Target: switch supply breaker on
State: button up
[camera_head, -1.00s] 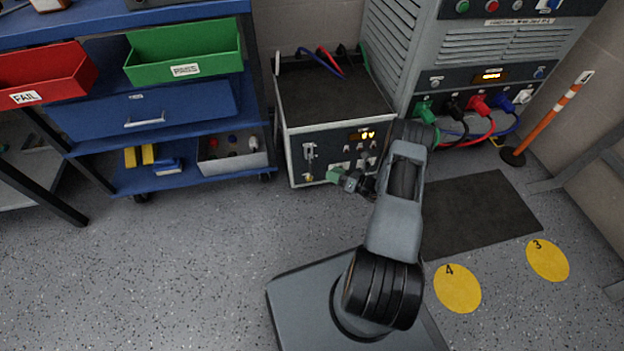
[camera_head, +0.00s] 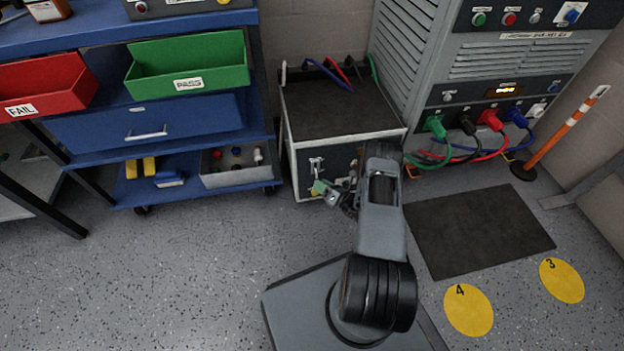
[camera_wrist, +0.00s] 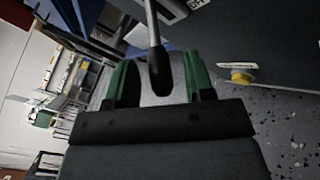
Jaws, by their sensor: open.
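The supply breaker (camera_head: 316,164) is a pale plate with a small lever on the left of the low grey cabinet's front panel (camera_head: 335,165). My gripper (camera_head: 321,188), with green fingertips, is just below and in front of it. In the wrist view my gripper (camera_wrist: 160,78) is open. A grey metal lever (camera_wrist: 152,25) with a dark end reaches down between the two green fingers, with gaps visible beside it. A white label (camera_wrist: 196,4) near it is cut off at the top edge. My arm hides the right part of the cabinet front.
A yellow knob (camera_wrist: 240,76) sits on the panel right of my fingers. A tall grey unit (camera_head: 500,65) with coloured plugs stands to the right. A blue shelf cart (camera_head: 165,130) stands left. An orange-white post (camera_head: 560,135) is far right.

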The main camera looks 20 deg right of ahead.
jog(key=shift+x, duration=1)
grip_shut()
